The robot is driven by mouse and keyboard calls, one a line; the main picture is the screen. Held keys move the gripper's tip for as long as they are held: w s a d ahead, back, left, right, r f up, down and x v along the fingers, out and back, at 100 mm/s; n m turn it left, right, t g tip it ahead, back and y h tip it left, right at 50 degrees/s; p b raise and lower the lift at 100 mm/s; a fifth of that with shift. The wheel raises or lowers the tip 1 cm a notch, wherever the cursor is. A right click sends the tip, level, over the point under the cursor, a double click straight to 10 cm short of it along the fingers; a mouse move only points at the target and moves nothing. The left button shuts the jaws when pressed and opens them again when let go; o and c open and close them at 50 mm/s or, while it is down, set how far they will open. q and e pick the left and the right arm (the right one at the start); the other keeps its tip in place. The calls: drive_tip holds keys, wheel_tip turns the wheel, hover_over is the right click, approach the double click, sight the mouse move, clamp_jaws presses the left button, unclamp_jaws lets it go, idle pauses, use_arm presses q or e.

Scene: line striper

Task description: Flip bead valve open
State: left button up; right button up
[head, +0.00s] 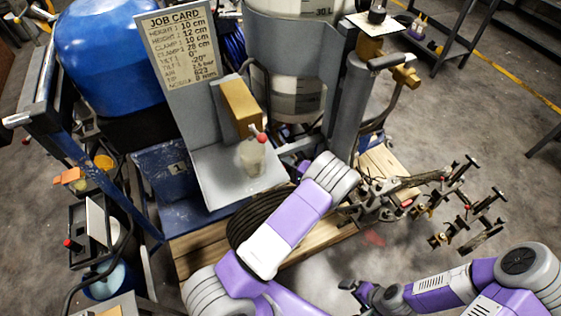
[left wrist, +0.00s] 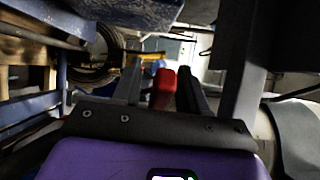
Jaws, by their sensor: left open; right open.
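A red handle (left wrist: 163,88) shows in the left wrist view between the two dark fingers of my left gripper (left wrist: 160,68). The fingers are open with gaps beside it; I cannot tell whether either touches it. It looks like a valve lever, but the valve body is hidden. In the head view a small red part (head: 408,203) shows near the end of my left arm, where clutter hides the fingers. My right gripper (head: 359,291) is open and empty low in the head view, over the floor. A brass block with a red-knobbed lever (head: 262,138) stands above a clear cup (head: 252,157).
A job card (head: 178,45) stands behind the brass block. A tank (head: 297,60) and grey post (head: 345,100) rise behind my left arm. Several black clamps (head: 480,205) stick out at the right. A coiled hose (head: 245,228) lies on the wooden deck (head: 200,247).

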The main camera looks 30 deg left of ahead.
use_arm(q)
drive_tip(key=d+p, duration=0.1)
drive_tip(key=d, duration=0.6)
drive_tip(key=shift+s+d, duration=0.2)
drive_tip(key=shift+d, duration=0.1)
